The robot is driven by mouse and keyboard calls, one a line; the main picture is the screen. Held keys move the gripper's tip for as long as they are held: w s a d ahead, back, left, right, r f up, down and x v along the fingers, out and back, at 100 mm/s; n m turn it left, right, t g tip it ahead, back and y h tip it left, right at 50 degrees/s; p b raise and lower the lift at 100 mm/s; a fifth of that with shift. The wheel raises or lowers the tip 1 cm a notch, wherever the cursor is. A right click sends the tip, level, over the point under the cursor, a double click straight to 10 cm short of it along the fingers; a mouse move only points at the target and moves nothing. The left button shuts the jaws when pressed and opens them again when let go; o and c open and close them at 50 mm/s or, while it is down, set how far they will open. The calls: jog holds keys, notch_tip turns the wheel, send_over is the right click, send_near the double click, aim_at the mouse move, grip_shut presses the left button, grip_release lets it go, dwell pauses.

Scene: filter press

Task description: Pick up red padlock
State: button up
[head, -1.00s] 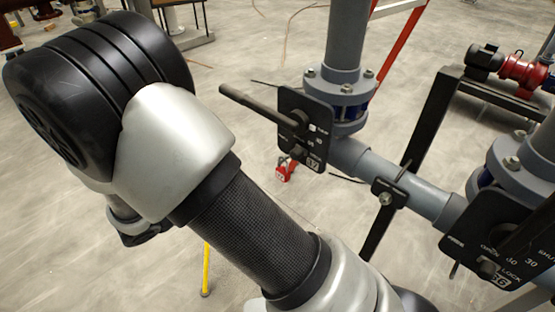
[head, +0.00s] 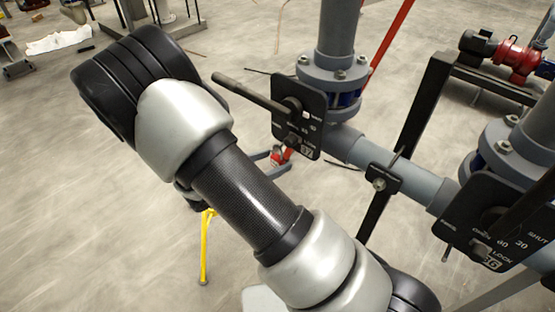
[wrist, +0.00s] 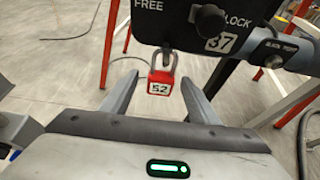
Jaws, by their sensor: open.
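The red padlock (wrist: 161,82) has a white label reading 52 and a grey shackle. It hangs from the lower edge of the black valve plate (wrist: 218,22) marked 37. My gripper (wrist: 159,79) is open, with one finger on each side of the padlock in the wrist view. I cannot tell whether either finger touches it. In the head view the padlock (head: 275,158) is a small red patch below the valve plate (head: 298,120), close to my finger tips. My arm hides most of the gripper there.
A long black valve handle (head: 250,95) sticks out left above the padlock. Grey pipe (head: 345,145) and a black post (head: 425,115) stand to the right. A second valve plate (head: 485,235) is at lower right. A yellow leg (head: 205,245) stands below my arm. Floor at left is open.

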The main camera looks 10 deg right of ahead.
jog(key=shift+x, duration=1.4)
jog(key=c, duration=1.2)
jog(key=shift+o, duration=0.2)
jog(key=shift+r, duration=0.1)
jog(key=shift+r, duration=0.5)
jog(key=s+a+r, duration=0.2)
jog(key=s+a, duration=0.8)
jog(key=a, duration=0.4)
jog(key=shift+s+a, duration=0.3)
jog(key=shift+s, duration=0.05)
jog(key=shift+a, duration=0.1)
